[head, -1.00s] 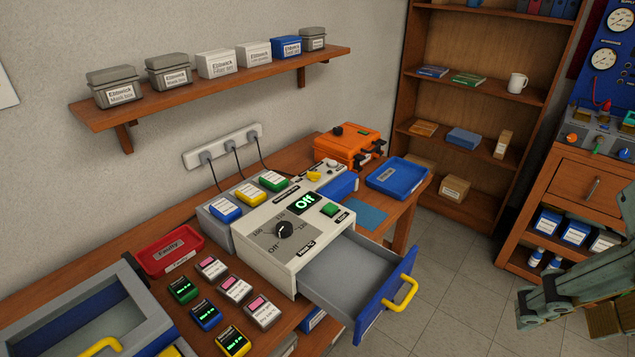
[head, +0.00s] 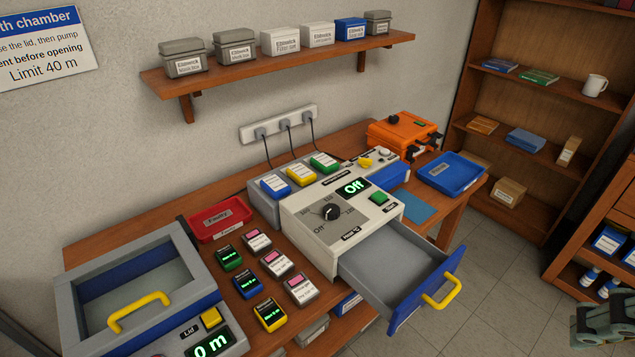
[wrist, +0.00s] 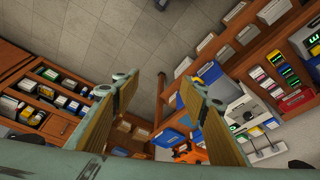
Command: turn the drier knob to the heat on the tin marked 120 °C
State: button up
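The drier is a white box with a black knob (head: 331,212) on its sloped top, inside a printed dial; the small dial numbers are hard to read. Its display (head: 353,187) reads "Off" in green, and a green button (head: 379,198) sits beside it. The drier's drawer (head: 402,281), with a blue front and yellow handle, is pulled open and looks empty. I cannot pick out the tin marked 120 °C. My gripper (wrist: 160,92) is open and empty in the wrist view, high above the floor and apart from the drier. In the head view, part of it shows at the lower right edge.
A red tray (head: 219,220) and several small display units (head: 270,314) lie left of the drier. A lidded chamber (head: 140,290) stands at front left. An orange case (head: 400,135) and blue tray (head: 452,175) stand behind. The open drawer juts over the floor.

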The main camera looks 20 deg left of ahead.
jog(key=shift+c, duration=0.5)
jog(key=w+a+r+n+g+p, duration=0.1)
jog(key=w+a+r+n+p, duration=0.2)
jog(key=w, duration=0.5)
jog(key=w+a+n+p, duration=0.2)
jog(key=w+n, duration=0.3)
jog(key=w, duration=0.4)
jog(key=w+a+f+n+p, duration=0.4)
jog(key=w+a+n, duration=0.5)
jog(key=w, duration=0.4)
jog(key=n+g+p, duration=0.3)
jog(key=n+p, duration=0.4)
jog(key=n, duration=0.7)
send_over(332, 208)
notch_tip(332, 208, down, 4)
jog(key=shift+s, duration=0.1)
jog(key=shift+f, duration=0.1)
jog(key=shift+f+b, duration=0.65)
jog(key=shift+f, duration=6.1)
